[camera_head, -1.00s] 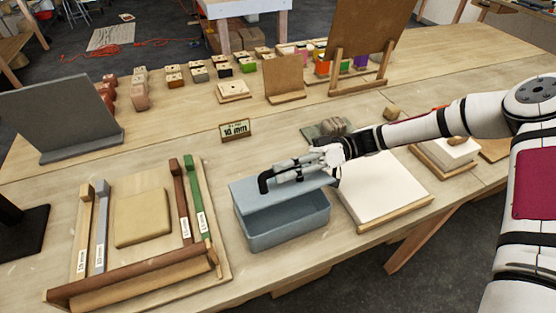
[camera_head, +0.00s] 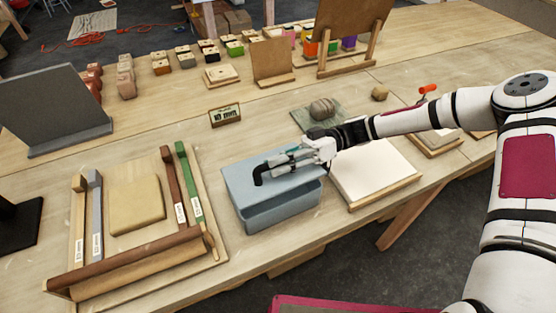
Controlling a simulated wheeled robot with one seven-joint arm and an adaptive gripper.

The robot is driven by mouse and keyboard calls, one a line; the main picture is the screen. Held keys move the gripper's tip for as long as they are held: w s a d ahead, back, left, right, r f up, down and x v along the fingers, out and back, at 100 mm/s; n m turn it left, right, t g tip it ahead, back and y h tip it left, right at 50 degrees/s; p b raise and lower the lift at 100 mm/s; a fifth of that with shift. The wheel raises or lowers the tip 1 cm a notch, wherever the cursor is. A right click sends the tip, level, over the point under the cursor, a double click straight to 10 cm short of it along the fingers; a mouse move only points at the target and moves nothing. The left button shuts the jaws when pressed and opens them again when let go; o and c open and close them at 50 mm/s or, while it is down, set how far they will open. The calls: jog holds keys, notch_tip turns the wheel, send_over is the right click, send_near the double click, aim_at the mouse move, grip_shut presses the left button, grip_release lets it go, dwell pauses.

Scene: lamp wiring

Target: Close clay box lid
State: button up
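The blue-grey clay box (camera_head: 285,211) stands on the wooden table, just left of a white board. Its matching lid (camera_head: 237,173) lies over most of the top.
A wooden tray (camera_head: 140,255) with a clay slab and labelled strips lies to the left. A white board (camera_head: 375,172) lies to the right of the box. A small sign (camera_head: 225,115) and a mat with a grey lump (camera_head: 322,109) lie behind. The table's front edge is close.

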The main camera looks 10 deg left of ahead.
jog(key=shift+o, duration=1.1)
jog(key=v, duration=1.2)
